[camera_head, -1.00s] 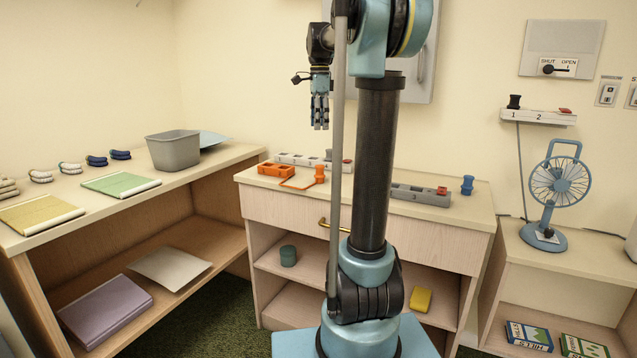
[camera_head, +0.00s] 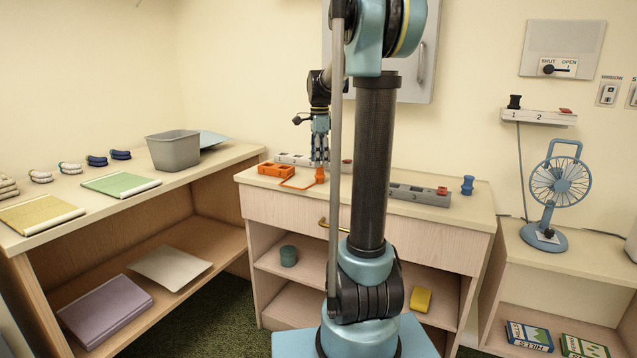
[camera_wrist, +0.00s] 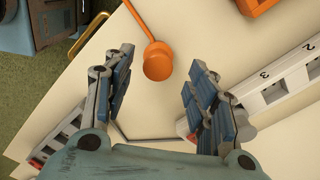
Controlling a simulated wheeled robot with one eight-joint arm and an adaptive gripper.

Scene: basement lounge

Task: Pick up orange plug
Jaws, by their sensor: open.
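The orange plug (camera_head: 320,175) stands on the cabinet top, with an orange cord running from it toward an orange socket block (camera_head: 276,169). In the wrist view the plug (camera_wrist: 158,65) shows as a round orange end with its cord, ahead of and between the finger lines. My gripper (camera_head: 319,157) is just above the plug in the head view. In the wrist view my gripper (camera_wrist: 160,75) is open, with one blue-padded finger on each side and nothing held. Whether a finger touches the plug cannot be told.
A white numbered strip (camera_wrist: 285,80) lies beside my right finger in the wrist view. A grey strip (camera_head: 415,196) and a blue plug (camera_head: 467,185) stand farther right on the cabinet top (camera_head: 440,213). A grey bin (camera_head: 174,150) is on the left shelf unit.

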